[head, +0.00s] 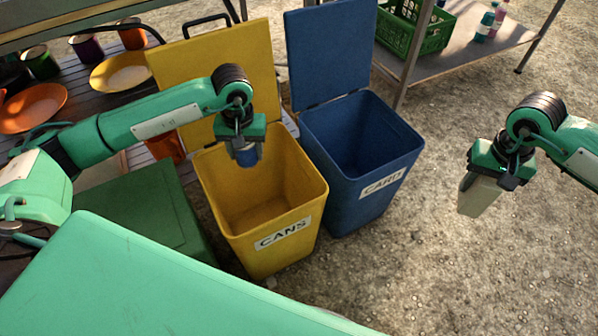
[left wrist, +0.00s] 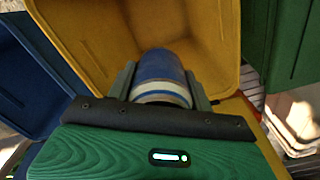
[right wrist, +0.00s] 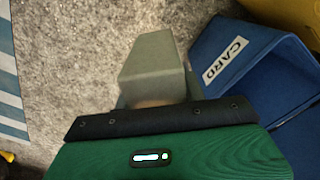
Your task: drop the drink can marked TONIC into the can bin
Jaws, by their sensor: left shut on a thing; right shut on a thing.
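The yellow can bin (head: 285,222), labelled CANS, stands with its lid raised in the head view. My left gripper (head: 247,153) is over the bin's opening, shut on a blue can (head: 247,158). In the left wrist view the blue can (left wrist: 160,72) sits between the fingers with a pale band near the gripper. No TONIC marking is readable on it. The yellow bin's inside (left wrist: 100,45) shows behind it. My right gripper (head: 490,182) is at the right over the gravel, shut on a grey-beige box-like thing (head: 478,197), which also shows in the right wrist view (right wrist: 156,68).
A blue bin (head: 345,190) labelled CARD stands open right of the yellow bin. A green box (head: 140,215) is to its left. A table with plates (head: 35,107) and mugs is at the back left. A shelf with a green crate (head: 410,30) is behind. Gravel at right is clear.

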